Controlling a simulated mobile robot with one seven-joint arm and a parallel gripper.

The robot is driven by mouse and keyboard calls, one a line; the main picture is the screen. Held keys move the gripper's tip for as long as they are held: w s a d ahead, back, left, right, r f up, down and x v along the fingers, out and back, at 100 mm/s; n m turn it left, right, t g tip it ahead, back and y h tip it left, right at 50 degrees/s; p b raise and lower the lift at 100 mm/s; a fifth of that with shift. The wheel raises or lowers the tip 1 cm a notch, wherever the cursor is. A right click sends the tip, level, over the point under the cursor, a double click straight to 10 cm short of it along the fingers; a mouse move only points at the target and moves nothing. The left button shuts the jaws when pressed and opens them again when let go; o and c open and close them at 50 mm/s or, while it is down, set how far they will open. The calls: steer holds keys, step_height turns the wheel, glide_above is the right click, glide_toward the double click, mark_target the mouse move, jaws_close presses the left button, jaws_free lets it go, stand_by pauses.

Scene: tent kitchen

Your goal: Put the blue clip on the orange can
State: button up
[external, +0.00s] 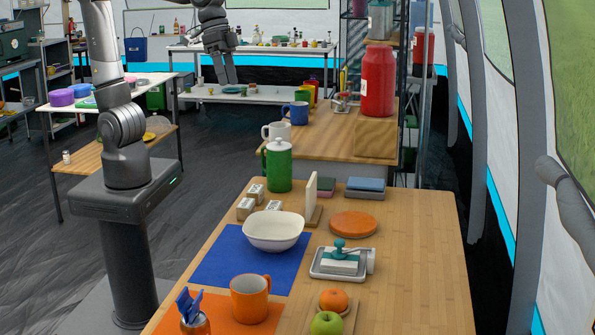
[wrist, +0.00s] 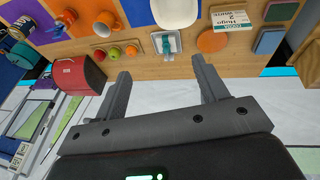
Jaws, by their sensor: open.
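My gripper (external: 225,80) is high at the back in the external view, far from both. Its fingers (wrist: 161,75) are apart with nothing between them.
An orange mug (external: 250,298) stands close to the can. A white bowl (external: 273,231), green pot (external: 278,165), teal-handled press (external: 340,262), orange disc (external: 353,224), apple (external: 326,324) and orange fruit (external: 334,300) share the table. Its right side (external: 420,270) is bare.

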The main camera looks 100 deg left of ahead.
steer(key=s+a+f+t+y, duration=0.1)
steer(key=s+a+f, duration=0.1)
steer(key=s+a, duration=0.2)
steer(key=s+a+f+t+y, duration=0.1)
steer(key=s+a+f, duration=0.2)
steer(key=s, duration=0.6)
steer(key=shift+a+f+m, duration=0.2)
steer(key=shift+a+m, duration=0.1)
steer(key=shift+a, duration=0.45)
steer(key=shift+o, duration=0.2)
